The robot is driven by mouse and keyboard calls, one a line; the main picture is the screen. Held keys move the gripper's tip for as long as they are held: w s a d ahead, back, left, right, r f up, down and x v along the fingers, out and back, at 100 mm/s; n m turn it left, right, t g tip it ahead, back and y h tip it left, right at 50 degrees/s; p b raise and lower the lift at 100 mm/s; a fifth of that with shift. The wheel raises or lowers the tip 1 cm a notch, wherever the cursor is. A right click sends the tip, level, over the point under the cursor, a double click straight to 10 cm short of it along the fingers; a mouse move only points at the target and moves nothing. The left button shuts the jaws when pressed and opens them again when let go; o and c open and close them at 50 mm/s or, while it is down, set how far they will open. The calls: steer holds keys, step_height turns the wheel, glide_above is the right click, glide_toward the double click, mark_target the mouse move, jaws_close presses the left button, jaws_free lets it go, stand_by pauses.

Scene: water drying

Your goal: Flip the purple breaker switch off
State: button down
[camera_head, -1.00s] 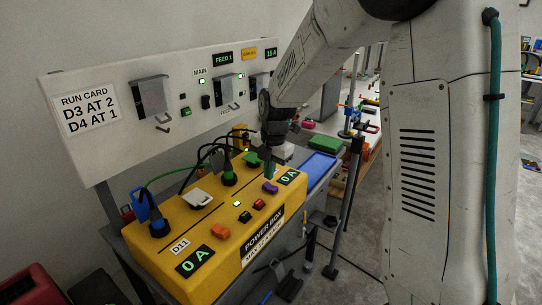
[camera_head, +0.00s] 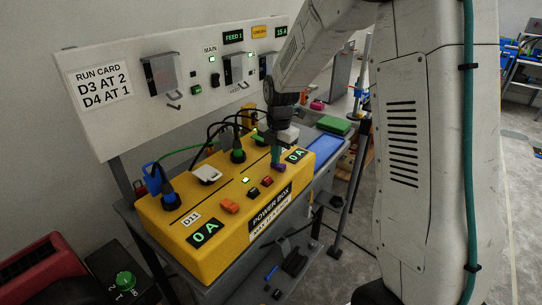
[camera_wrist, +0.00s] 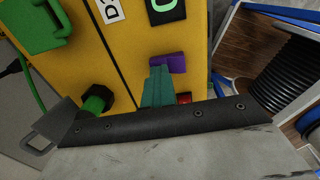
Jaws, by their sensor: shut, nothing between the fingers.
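The purple breaker switch (camera_head: 280,168) is on top of the yellow power box (camera_head: 205,262), near the right "0 A" display. In the wrist view the purple switch (camera_wrist: 169,62) lies just beyond my fingertips. My gripper (camera_head: 276,160) points down at the box, its teal fingers closed together and empty. The fingers (camera_wrist: 158,86) also show in the wrist view, with their tips at or very near the switch's lower edge; I cannot tell if they touch it.
A white panel (camera_head: 100,115) rises at the back.

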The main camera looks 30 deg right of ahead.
mark_target(284, 166)
steer(key=shift+s+d+f, duration=0.1)
steer(key=shift+s+f, duration=0.1)
steer(key=shift+s+d, duration=0.35)
steer(key=shift+s, duration=0.25)
steer(key=shift+r, duration=0.15)
step_height(284, 166, up, 14)
steer(key=shift+s+d, duration=0.25)
steer(key=shift+s, duration=0.15)
